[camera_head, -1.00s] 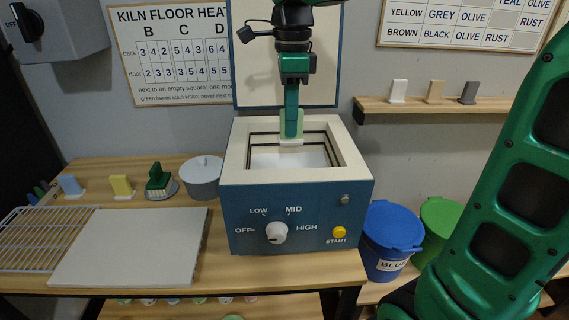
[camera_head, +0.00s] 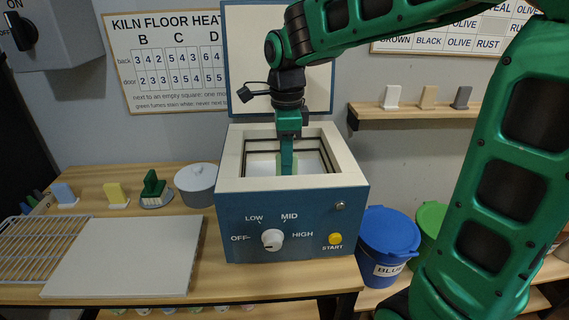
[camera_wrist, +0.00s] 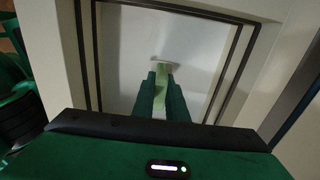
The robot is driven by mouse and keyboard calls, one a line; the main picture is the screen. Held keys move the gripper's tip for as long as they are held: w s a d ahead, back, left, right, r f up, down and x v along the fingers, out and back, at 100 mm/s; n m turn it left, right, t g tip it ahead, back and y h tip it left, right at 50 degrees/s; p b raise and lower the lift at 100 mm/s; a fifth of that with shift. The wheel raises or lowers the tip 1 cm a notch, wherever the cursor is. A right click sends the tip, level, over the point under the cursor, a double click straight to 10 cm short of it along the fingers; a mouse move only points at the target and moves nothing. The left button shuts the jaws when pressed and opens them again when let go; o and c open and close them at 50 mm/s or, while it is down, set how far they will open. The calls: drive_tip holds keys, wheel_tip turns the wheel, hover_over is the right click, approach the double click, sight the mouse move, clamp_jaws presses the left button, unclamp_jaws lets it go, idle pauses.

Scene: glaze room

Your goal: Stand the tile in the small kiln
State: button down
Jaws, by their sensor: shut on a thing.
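The small kiln (camera_head: 290,221) is a blue top-loading box with a cream rim, its lid (camera_head: 318,95) raised behind it. Its pale floor (camera_wrist: 133,48) shows in the wrist view. My gripper (camera_head: 287,170) reaches down inside the kiln's opening, shut on the pale green tile (camera_wrist: 160,92). The tile is upright, with a whitish foot at its end, and is mostly hidden by the fingers in the head view. I cannot tell whether its foot touches the floor. The tile is clear of the side walls.
A white board (camera_head: 125,258) and a wire rack (camera_head: 35,248) lie on the bench left of the kiln. A grey lidded pot (camera_head: 196,184) stands close to the kiln's left side. A shelf (camera_head: 425,111) with several small tiles is at right, above a blue bucket (camera_head: 386,245).

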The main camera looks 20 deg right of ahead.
drive_tip(key=shift+f, duration=0.1)
drive_tip(key=c, duration=1.8)
unclamp_jaws()
drive_tip(key=shift+o, duration=0.2)
wheel_tip(320, 180, up, 12)
drive_tip(key=shift+r, duration=0.15)
